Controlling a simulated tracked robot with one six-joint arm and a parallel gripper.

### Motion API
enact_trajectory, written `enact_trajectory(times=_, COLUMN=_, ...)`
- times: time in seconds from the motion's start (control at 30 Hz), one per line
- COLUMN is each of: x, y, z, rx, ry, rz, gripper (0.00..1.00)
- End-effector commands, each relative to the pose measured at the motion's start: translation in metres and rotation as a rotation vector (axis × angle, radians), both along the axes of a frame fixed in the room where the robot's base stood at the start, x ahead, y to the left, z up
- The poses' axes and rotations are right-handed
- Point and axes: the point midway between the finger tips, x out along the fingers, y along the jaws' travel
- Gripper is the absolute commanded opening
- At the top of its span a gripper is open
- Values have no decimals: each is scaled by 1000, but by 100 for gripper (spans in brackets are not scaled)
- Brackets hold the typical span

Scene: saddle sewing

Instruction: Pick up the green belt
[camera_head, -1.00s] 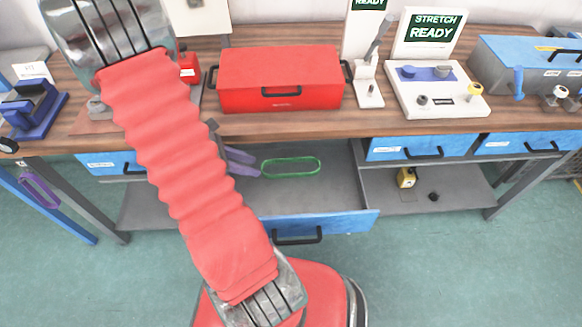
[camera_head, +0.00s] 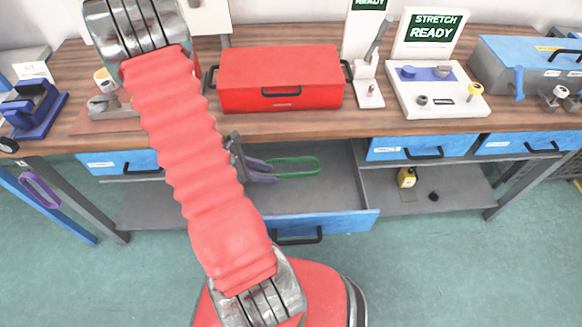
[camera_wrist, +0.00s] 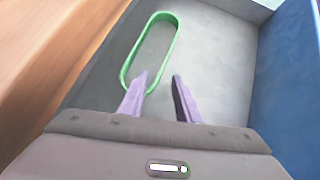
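The green belt (camera_head: 296,165) lies as a long loop on the grey floor of the open drawer (camera_head: 340,190). In the wrist view the belt (camera_wrist: 152,48) stretches away from my gripper (camera_wrist: 162,92). My gripper has two purple fingers, spread apart with a gap between them and nothing held. The left finger's tip overlaps the near end of the belt in the wrist view; I cannot tell whether they touch. In the head view my gripper (camera_head: 264,170) is at the belt's left end, partly hidden by my arm.
A red toolbox (camera_head: 280,80) stands on the wooden bench above the drawer. The drawer's blue front (camera_head: 325,226) and the wrist view's blue wall (camera_wrist: 290,75) bound the space. A purple loop (camera_head: 40,190) hangs at the far left. A yellow item (camera_head: 406,178) sits on the lower shelf.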

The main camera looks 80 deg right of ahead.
Motion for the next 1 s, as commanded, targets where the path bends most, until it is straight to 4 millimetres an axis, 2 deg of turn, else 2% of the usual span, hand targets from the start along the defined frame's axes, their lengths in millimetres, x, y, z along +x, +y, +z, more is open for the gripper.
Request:
enact_trajectory(times=0.2, x=-14, y=-7, z=-15, rx=0, ry=1, rz=-1, gripper=30)
enact_trajectory(times=0.77, x=-14, y=-8, z=-16, rx=-1, ry=0, rz=-1, gripper=30)
enact_trajectory(times=1.0, x=-14, y=-8, z=-16, rx=-1, ry=0, rz=-1, gripper=14)
